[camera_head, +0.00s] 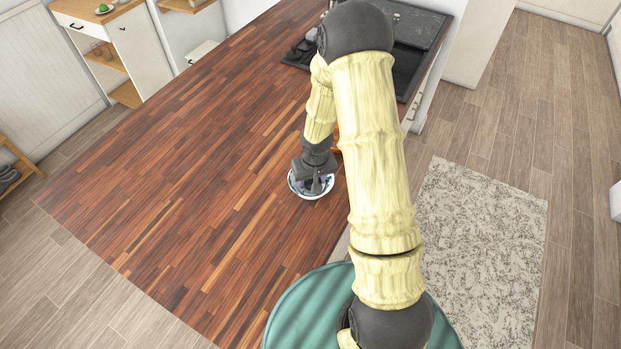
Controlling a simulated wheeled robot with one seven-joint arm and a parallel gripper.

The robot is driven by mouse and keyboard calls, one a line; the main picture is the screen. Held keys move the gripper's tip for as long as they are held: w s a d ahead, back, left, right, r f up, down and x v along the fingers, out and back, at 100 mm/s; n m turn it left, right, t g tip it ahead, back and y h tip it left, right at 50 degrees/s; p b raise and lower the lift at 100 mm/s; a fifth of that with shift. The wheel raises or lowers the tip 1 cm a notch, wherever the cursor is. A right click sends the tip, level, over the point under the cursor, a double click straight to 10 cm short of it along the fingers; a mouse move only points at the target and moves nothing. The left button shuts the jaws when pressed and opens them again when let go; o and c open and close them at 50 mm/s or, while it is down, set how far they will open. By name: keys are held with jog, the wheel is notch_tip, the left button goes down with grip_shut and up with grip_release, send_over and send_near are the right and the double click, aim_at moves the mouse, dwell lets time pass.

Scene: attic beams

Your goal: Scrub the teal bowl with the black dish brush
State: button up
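A small bowl (294,188) with a pale rim and teal-tinted patterning stands on the wooden counter near its right edge. My gripper (316,186) points down into the bowl, and the wrist above it covers much of the bowl's inside. A dark shape shows at the fingers inside the bowl. I cannot tell whether it is the black dish brush or only my fingers. Whether the fingers are open or shut is too small to see.
The wooden counter (170,185) is bare to the left of the bowl. An orange thing (337,137) shows partly behind my arm. A black sink (408,68) is set in the far end, with dark items (301,51) beside it. A pale rug (480,250) lies on the floor at right.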

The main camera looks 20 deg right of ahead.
jog(key=shift+w+a, duration=0.25)
jog(key=shift+a, duration=0.4)
jog(key=shift+w+a, duration=0.25)
jog(key=shift+a, duration=0.4)
jog(key=shift+w+d+p, duration=0.1)
jog(key=shift+d+p, duration=0.25)
jog(key=shift+d, duration=1.15)
jog(key=shift+f, duration=0.1)
jog(key=shift+a, duration=0.1)
